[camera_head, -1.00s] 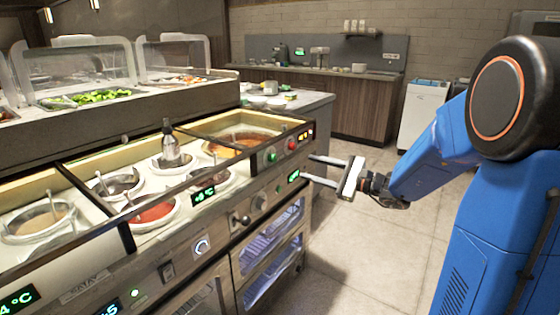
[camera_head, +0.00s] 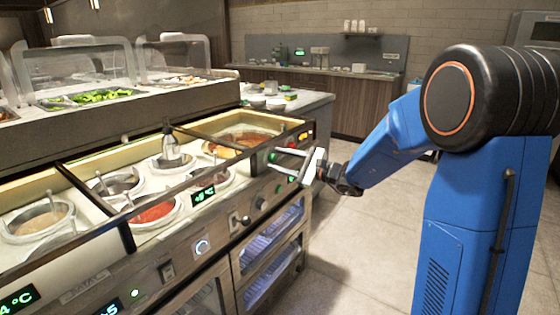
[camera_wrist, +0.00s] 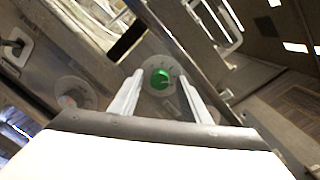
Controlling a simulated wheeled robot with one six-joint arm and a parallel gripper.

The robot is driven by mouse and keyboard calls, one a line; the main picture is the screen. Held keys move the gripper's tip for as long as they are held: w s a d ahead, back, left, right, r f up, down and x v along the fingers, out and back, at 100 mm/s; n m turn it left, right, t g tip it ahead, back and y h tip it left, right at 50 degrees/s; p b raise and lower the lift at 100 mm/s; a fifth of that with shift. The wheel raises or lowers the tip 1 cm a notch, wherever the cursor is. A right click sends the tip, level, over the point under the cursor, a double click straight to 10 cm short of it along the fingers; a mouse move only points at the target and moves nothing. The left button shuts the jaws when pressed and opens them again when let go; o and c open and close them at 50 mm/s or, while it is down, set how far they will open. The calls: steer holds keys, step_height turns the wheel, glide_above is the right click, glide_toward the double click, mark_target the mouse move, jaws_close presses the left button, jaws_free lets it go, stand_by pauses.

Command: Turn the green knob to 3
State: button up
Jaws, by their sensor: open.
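The green knob (camera_wrist: 160,78) sits on a round grey dial in the wrist view, between my two fingers. Its dial marks are too small to read, so I cannot tell its setting. In the head view the green knob (camera_head: 273,157) is on the counter's front panel, near its right end. My gripper (camera_head: 272,160) is open, with one finger above and one below the knob. The fingers also show in the wrist view (camera_wrist: 160,82), one on each side of the knob with gaps. I cannot tell how far the tips reach around it.
The sauce counter holds several round wells, one with red sauce (camera_head: 155,213), and a bottle (camera_head: 171,150). A grey dial (camera_wrist: 74,97) lies left of the green knob in the wrist view. A green-lit display (camera_head: 203,195) is on the panel. The floor (camera_head: 345,260) at right is clear.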

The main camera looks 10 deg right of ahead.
steer(key=c, duration=1)
steer(key=shift+c, duration=0.2)
steer(key=shift+n, duration=0.3)
steer(key=n, duration=0.3)
steer(key=shift+a+n+h, duration=0.1)
steer(key=shift+n+h, duration=0.2)
steer(key=shift+n, duration=1.7)
